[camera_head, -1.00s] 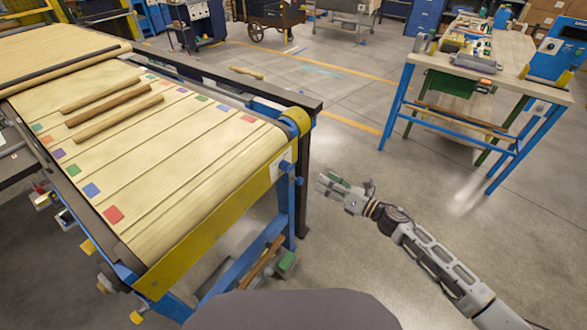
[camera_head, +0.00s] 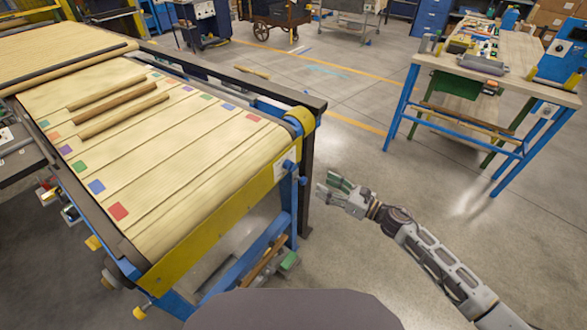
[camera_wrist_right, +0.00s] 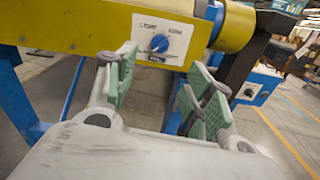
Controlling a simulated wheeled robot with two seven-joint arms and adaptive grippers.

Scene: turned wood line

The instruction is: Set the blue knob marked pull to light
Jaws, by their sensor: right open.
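The blue knob (camera_wrist_right: 159,43) sits on a white label plate (camera_wrist_right: 160,38) on the yellow side rail of the conveyor. Light is printed at the plate's upper left, with another word at the upper right; the lower lettering is too small to read. I cannot tell exactly where the knob points. My right gripper (camera_wrist_right: 158,74) is open and empty, its green-padded fingers short of the knob, one to each side. In the head view the right gripper (camera_head: 331,190) is just right of the conveyor's end, where the plate (camera_head: 284,166) shows small. My left gripper is not in view.
The conveyor (camera_head: 190,205) carries wooden slats and several turned sticks. Its blue leg and dark post stand close to my right gripper. A second blue control box (camera_wrist_right: 257,86) is at the right in the wrist view. A blue-legged workbench (camera_head: 510,60) stands beyond open floor.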

